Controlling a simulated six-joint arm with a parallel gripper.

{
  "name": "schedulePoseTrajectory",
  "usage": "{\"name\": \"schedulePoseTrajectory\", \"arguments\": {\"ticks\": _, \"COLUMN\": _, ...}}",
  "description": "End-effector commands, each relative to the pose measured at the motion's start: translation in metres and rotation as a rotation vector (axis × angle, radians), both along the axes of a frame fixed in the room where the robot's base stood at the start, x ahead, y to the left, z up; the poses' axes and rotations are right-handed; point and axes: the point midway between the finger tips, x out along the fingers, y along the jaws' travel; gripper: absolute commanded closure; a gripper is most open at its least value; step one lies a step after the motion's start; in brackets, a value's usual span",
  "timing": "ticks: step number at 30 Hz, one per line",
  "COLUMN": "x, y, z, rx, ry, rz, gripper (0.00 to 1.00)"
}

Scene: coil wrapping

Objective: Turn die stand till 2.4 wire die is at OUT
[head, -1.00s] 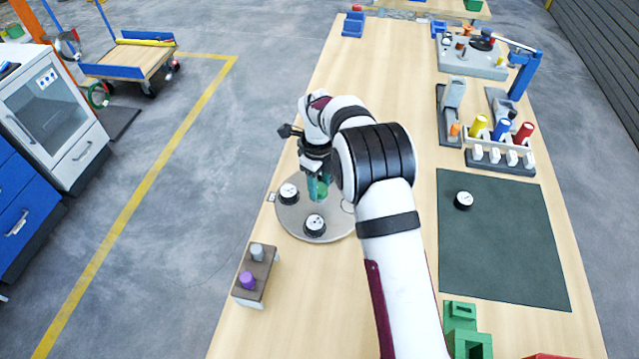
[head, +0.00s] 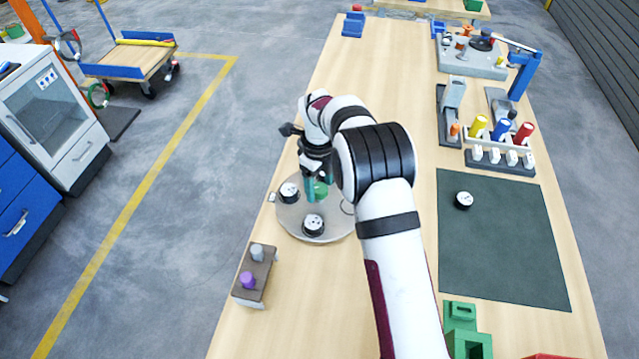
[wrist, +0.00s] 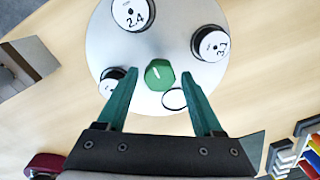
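The die stand is a round grey plate (head: 287,222) on the bench. In the wrist view, the white-topped 2.4 die (wrist: 133,14) sits at the plate's far edge. Another die, its number starting with 3 (wrist: 211,44), sits to the right. A third die (wrist: 110,78) at the left is partly hidden by a finger. A green hexagonal knob (wrist: 159,74) with a white mark is at the centre. My gripper (wrist: 157,88) is open over the plate, teal fingers spread to either side and apart from the knob. I cannot read any OUT label.
A small pale tab (head: 271,197) sticks out at the plate's left edge. A block with grey and purple pegs (head: 256,272) stands in front. A dark green mat (head: 500,245) with one die (head: 464,200) lies right. Green blocks (head: 466,335) stand at the near edge.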

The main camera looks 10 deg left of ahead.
Motion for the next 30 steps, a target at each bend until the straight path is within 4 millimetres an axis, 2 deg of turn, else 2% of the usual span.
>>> {"name": "schedulePoseTrajectory", "arguments": {"ticks": 11, "x": 0.000, "y": 0.001, "z": 0.005, "rx": 0.002, "ry": -0.001, "rz": 0.001, "gripper": 0.23}}
{"name": "schedulePoseTrajectory", "arguments": {"ticks": 14, "x": 0.000, "y": 0.001, "z": 0.023, "rx": 0.002, "ry": -0.003, "rz": 0.001, "gripper": 0.23}}
{"name": "schedulePoseTrajectory", "arguments": {"ticks": 21, "x": -0.001, "y": 0.002, "z": 0.100, "rx": 0.004, "ry": -0.005, "rz": 0.000, "gripper": 0.23}}
{"name": "schedulePoseTrajectory", "arguments": {"ticks": 24, "x": -0.002, "y": 0.002, "z": 0.127, "rx": 0.003, "ry": -0.005, "rz": 0.001, "gripper": 0.23}}
{"name": "schedulePoseTrajectory", "arguments": {"ticks": 27, "x": -0.003, "y": 0.003, "z": 0.145, "rx": 0.002, "ry": -0.002, "rz": 0.001, "gripper": 0.23}}
{"name": "schedulePoseTrajectory", "arguments": {"ticks": 30, "x": -0.003, "y": 0.002, "z": 0.155, "rx": 0.001, "ry": -0.002, "rz": 0.000, "gripper": 0.23}}
